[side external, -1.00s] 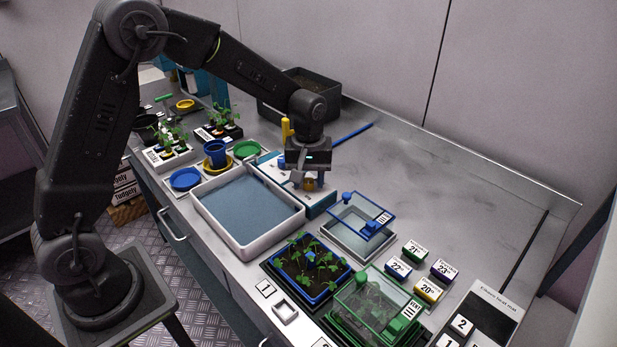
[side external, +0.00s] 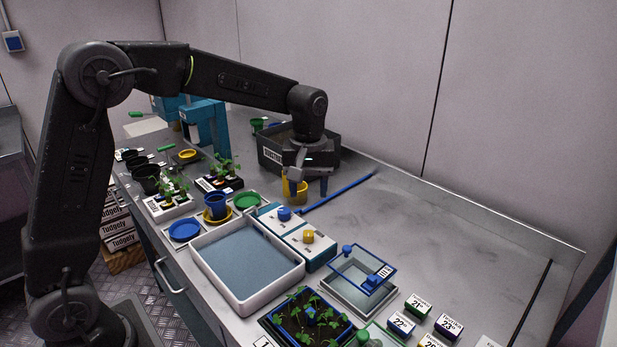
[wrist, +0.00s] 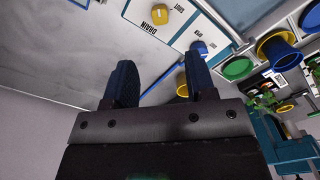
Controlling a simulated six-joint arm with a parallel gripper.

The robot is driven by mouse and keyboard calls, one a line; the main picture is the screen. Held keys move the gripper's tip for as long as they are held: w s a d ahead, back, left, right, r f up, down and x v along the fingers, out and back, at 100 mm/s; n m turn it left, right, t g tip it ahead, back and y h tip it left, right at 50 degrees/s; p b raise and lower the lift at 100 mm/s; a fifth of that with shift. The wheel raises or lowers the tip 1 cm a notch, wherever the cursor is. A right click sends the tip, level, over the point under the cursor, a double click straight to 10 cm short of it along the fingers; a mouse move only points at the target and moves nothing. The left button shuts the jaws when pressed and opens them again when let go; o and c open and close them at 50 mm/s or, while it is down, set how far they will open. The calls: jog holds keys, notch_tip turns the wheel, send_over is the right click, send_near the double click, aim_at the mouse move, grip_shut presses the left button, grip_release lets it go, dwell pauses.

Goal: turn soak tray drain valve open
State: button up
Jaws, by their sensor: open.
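The soak tray (side external: 222,283) is a white basin of grey-blue water in the side view. Beside it is a white and teal valve box (side external: 322,255) with a yellow knob (side external: 308,237) and a blue knob (side external: 284,213). My gripper (side external: 307,190) is open, pointing down behind the box, apart from both knobs. Its fingers also show in the wrist view (wrist: 160,72), with nothing seen between them.
A blue rod (side external: 340,192) lies on the bench near my gripper. A yellow item (side external: 295,191) is partly hidden by the fingers. A dark bin (side external: 270,154) stands behind. A blue-lidded box (side external: 362,271) is right of the valve box. The right rear bench is clear.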

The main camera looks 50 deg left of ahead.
jog(key=shift+r, duration=1.1)
jog(key=s+r+m+t, duration=0.3)
jog(key=s+r+m, duration=0.25)
jog(key=s, duration=0.75)
jog(key=s+d+f+m+t, duration=0.1)
jog(key=s+f+m+t, duration=0.1)
jog(key=s, duration=0.9)
jog(key=shift+s+f+m+t, duration=0.15)
jog(key=shift+m+t, duration=0.15)
jog(key=shift+m, duration=0.55)
